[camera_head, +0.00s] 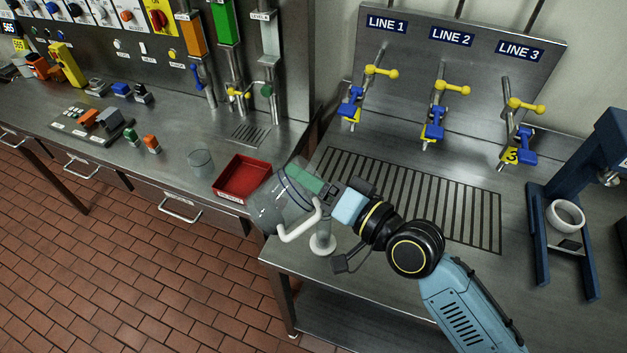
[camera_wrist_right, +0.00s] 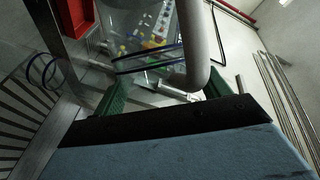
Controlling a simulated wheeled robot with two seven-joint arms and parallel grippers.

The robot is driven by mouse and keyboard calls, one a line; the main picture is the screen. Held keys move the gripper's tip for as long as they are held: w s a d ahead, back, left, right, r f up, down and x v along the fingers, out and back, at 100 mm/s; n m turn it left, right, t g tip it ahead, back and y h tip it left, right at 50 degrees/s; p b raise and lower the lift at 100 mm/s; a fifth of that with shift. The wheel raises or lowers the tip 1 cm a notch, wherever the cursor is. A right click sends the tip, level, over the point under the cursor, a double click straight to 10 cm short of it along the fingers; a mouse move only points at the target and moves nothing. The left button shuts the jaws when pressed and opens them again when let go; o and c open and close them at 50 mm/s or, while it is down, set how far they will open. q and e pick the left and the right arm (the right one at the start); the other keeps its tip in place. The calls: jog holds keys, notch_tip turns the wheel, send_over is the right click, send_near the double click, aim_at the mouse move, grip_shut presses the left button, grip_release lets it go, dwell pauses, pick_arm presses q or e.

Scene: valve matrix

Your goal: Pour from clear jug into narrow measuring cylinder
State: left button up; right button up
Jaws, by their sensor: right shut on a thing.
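The clear jug (camera_head: 267,205) has a thick pale handle (camera_head: 300,229) and is held tilted over the front left corner of the right-hand table. My right gripper (camera_head: 306,187), with green fingers, is shut on the jug. In the right wrist view the jug (camera_wrist_right: 150,40) and its handle (camera_wrist_right: 198,45) fill the space between the fingers. A narrow clear cylinder with a round foot (camera_head: 322,245) stands on the table just right of the handle; its upper part is hard to make out behind the jug and gripper. Liquid cannot be made out. My left gripper is not in view.
A red tray (camera_head: 243,178) and a clear glass (camera_head: 200,163) sit on the left counter. A slotted drain (camera_head: 440,205) lies under three valve taps (camera_head: 435,115).

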jog(key=shift+w+d+r+m+t+y+b, duration=0.2)
jog(key=shift+d+m+t+y+b, duration=0.1)
jog(key=shift+m+b, duration=0.75)
dwell(0.9)
jog(key=shift+w+d+r+m+t+y+b, duration=0.15)
jog(key=shift+d+m+t+y+b, duration=0.15)
jog(key=shift+m+b, duration=0.6)
jog(key=shift+w+d+r+m+t+y+b, duration=0.15)
jog(key=shift+m+t+b, duration=0.25)
jog(key=shift+m+b, duration=0.5)
dwell(0.7)
jog(key=shift+s, duration=0.15)
